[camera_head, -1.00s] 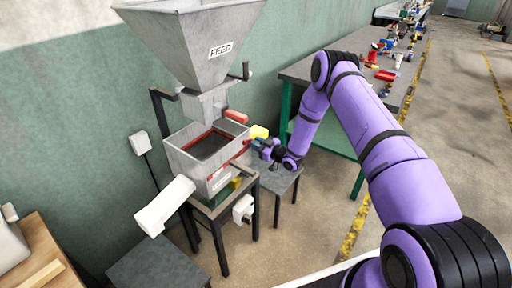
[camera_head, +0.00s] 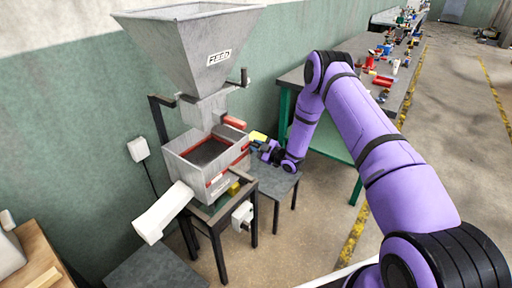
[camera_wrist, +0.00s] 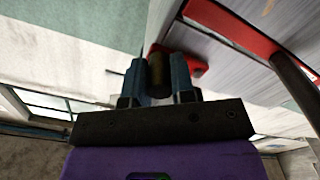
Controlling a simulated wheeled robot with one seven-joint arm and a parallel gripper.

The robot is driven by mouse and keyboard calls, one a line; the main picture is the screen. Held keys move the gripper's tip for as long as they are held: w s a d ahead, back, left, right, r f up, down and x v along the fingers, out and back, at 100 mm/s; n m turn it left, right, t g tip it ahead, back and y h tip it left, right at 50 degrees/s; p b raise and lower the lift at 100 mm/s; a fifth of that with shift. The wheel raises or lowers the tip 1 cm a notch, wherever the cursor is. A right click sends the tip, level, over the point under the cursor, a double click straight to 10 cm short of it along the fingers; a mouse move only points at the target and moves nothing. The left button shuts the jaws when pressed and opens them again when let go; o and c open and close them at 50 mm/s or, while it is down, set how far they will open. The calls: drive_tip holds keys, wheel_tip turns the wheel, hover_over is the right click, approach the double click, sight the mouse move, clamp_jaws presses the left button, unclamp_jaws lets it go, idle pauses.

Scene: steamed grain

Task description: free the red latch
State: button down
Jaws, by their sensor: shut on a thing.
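The grey sieve box (camera_head: 181,166) stands under the hopper, with red parts along its rim and right side. In the wrist view, the red latch (camera_wrist: 194,66) lies just beyond my fingertips, by the grey metal wall. My gripper (camera_head: 257,147) is at the right side of the box. In the wrist view, my gripper (camera_wrist: 158,82) has its blue fingers closed around a dark, round grip (camera_wrist: 158,68), which appears to belong to the latch. The fingers hide part of the latch, and its exact position is hard to tell.
The grey hopper (camera_head: 190,50) marked FEED rises above the box. A white chute (camera_head: 163,212) slopes down to the left. A red bar (camera_head: 235,122) sits behind the box. A low dark stool (camera_head: 278,181) is under my gripper; a workbench (camera_head: 296,77) with several small items stands behind.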

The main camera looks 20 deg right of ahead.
drive_tip(key=c, duration=1)
unclamp_jaws()
drive_tip(key=shift+s+d, duration=0.1)
drive_tip(key=v, duration=1)
drive_tip(key=shift+s+d, duration=0.15)
drive_tip(key=shift+s, duration=0.1)
